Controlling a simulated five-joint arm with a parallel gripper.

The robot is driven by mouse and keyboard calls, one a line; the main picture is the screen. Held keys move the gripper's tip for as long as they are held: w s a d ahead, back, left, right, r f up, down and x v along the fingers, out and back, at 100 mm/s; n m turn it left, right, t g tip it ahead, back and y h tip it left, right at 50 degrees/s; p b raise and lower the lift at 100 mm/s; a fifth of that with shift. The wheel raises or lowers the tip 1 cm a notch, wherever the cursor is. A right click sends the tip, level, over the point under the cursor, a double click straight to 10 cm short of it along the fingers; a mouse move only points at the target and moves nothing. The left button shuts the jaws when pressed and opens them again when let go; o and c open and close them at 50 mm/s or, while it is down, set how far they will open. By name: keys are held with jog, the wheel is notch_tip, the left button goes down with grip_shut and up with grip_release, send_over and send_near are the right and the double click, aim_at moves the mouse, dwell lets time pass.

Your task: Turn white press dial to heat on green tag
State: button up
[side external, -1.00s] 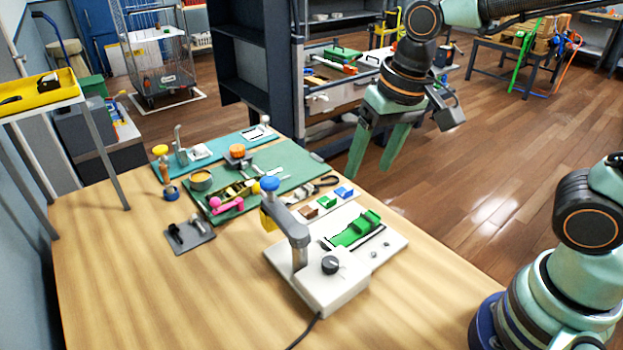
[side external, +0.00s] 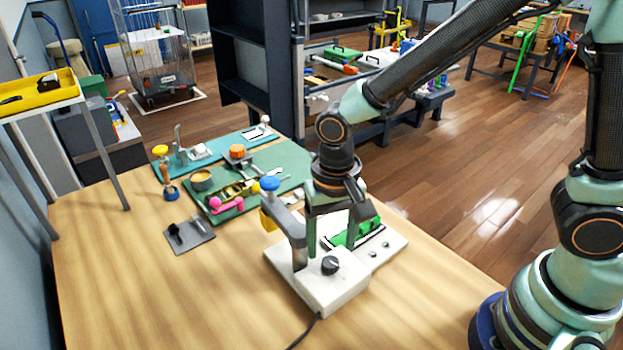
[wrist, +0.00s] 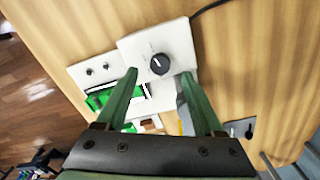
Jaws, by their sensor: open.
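The white press (side external: 318,286) stands on the wooden table, with a grey column and arm topped by a blue knob (side external: 269,183). Its black dial (side external: 330,265) has a pale pointer line and sits on the near part of the base. In the wrist view the dial (wrist: 159,64) lies just beyond and between my two green fingertips. My gripper (wrist: 158,75) is open and empty, pointing down over the press. In the side view, my wrist hides part of the press. Green blocks (side external: 352,236) lie beside the press on a white plate. I cannot make out a green tag at the dial.
A green mat (side external: 285,165) with tools lies behind the press. A grey pad (side external: 189,234) with dark pieces lies to the left. A black cord (side external: 306,333) runs off the press toward the front. The table's front left is clear.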

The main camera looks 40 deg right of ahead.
aim_at(330, 262)
jog(key=shift+f, duration=2.05)
grip_shut()
